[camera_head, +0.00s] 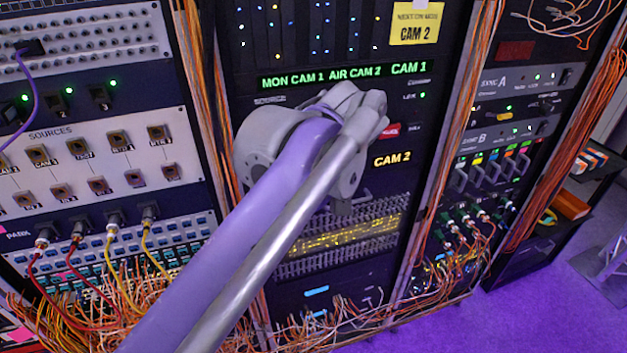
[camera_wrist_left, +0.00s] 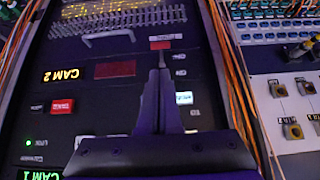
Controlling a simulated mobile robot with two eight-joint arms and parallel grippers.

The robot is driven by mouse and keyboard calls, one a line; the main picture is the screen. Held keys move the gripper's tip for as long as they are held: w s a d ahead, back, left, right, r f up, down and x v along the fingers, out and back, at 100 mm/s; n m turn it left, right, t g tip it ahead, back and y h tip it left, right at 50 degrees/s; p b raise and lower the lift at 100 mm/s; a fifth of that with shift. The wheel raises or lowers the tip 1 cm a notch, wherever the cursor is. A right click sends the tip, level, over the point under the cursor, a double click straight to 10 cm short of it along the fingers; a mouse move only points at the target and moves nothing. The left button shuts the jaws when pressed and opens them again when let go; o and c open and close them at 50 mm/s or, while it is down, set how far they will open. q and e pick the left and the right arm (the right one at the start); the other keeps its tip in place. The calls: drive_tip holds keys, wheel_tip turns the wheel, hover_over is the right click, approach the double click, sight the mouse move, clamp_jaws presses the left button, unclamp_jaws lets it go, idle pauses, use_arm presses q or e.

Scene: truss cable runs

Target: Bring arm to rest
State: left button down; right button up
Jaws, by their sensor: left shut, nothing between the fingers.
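My left arm (camera_head: 262,215) comes in from the lower left of the head view and reaches up across the middle rack, its wrist end (camera_head: 345,120) in front of the monitor panel. My right gripper is in neither view.
The middle rack has a lit CAM 2 label (camera_head: 392,159) and a grille (camera_head: 340,235). Orange cable bundles (camera_head: 460,110) run down between the racks. Patch leads (camera_head: 125,285) hang at the lower left. A black shelf (camera_head: 575,205) stands at right.

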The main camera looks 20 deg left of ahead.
use_arm(q)
drive_tip(key=shift+s+r, duration=0.1)
drive_tip(key=shift+a, duration=0.1)
drive_tip(key=s+a+f+m+h, duration=0.1)
drive_tip(key=s+f+m, duration=0.1)
drive_tip(key=s+f, duration=0.3)
drive_tip(key=s+a+f+m+h, duration=0.1)
drive_tip(key=s+f, duration=0.5)
drive_tip(key=f, duration=0.7)
drive_tip(key=s+a+f+m+h, duration=0.1)
drive_tip(key=s+f+m+h, duration=0.1)
drive_tip(key=s+f, duration=0.3)
wheel_tip(320, 180, down, 4)
drive_tip(key=shift+s+a+f+m, duration=0.2)
drive_tip(key=shift+s+a+m, duration=0.2)
drive_tip(key=shift+m, duration=0.5)
